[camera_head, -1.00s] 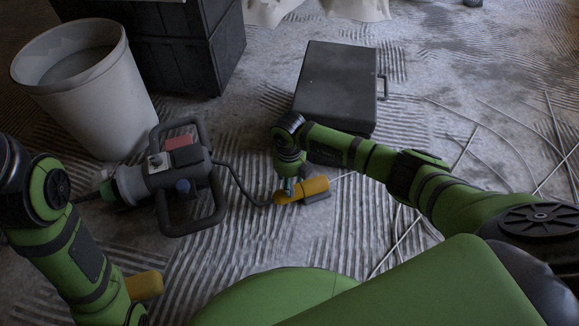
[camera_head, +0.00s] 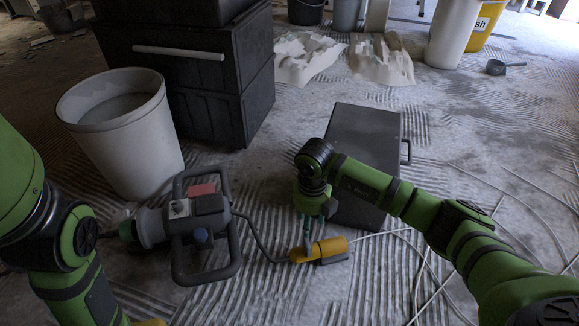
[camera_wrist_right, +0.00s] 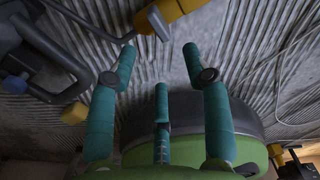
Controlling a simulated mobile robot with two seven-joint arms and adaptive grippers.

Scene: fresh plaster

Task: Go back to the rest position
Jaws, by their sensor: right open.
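My right gripper (camera_head: 308,232) hangs from the arm coming in from the right, pointing down beside a yellow connector (camera_head: 332,246) on the floor. In the right wrist view its teal fingers (camera_wrist_right: 160,62) are spread with nothing between them. The yellow connector (camera_wrist_right: 170,10) shows beyond the fingertips at the top of that view, apart from them. In the head view the fingertips overlap its left end; the exact gap is hard to judge. My left arm (camera_head: 75,250) is at the left edge, its gripper out of view.
A grey mixer (camera_head: 190,222) with a handle frame lies left of the right gripper, its cord running to the connector. A dark case (camera_head: 362,140) stands just behind the right arm. A white bucket (camera_head: 125,140) and black stacked boxes (camera_head: 190,75) stand back left. Loose cables lie at right.

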